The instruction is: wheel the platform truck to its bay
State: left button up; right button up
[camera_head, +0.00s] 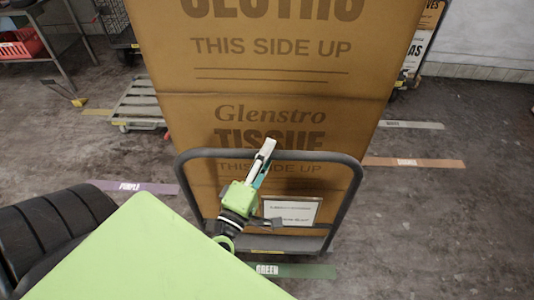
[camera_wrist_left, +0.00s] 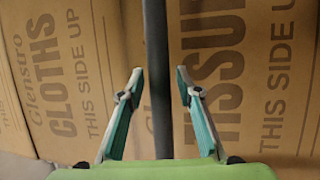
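The platform truck has a dark grey tubular push handle (camera_head: 350,190) and a low deck (camera_head: 285,244) showing at its near edge. Tall brown cartons (camera_head: 275,85) marked "Glenstro Tissue" and "Cloths" are stacked on it. A white placard (camera_head: 292,212) hangs at the handle side; its text is too small to read. My left gripper (camera_head: 268,146) is at the handle's top bar. In the left wrist view the bar (camera_wrist_left: 157,100) runs between the two spread fingers of the gripper (camera_wrist_left: 158,75), with a gap on each side. My right gripper is not in view.
Labelled floor strips show: purple (camera_head: 140,187), green (camera_head: 290,271), orange (camera_head: 415,162), a pale one (camera_head: 410,125). A low flat cart (camera_head: 138,100) stands behind left. A table with a red crate (camera_head: 22,45) is far left. Floor at the right is clear.

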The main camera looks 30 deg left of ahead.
pick_arm(q)
grip_shut()
jog(key=shift+s+d+f, duration=0.1)
jog(key=shift+s+d, duration=0.3)
jog(key=shift+s, duration=0.15)
jog(key=shift+s+d+f, duration=0.1)
jog(key=shift+s+d, duration=0.25)
jog(key=shift+s, duration=0.2)
jog(key=shift+o, duration=1.9)
grip_release()
jog(key=shift+s+d+r, duration=0.15)
jog(key=shift+s+r, duration=0.05)
jog(key=shift+s, duration=0.1)
jog(key=v, duration=1.1)
jog(key=shift+s+f, duration=0.15)
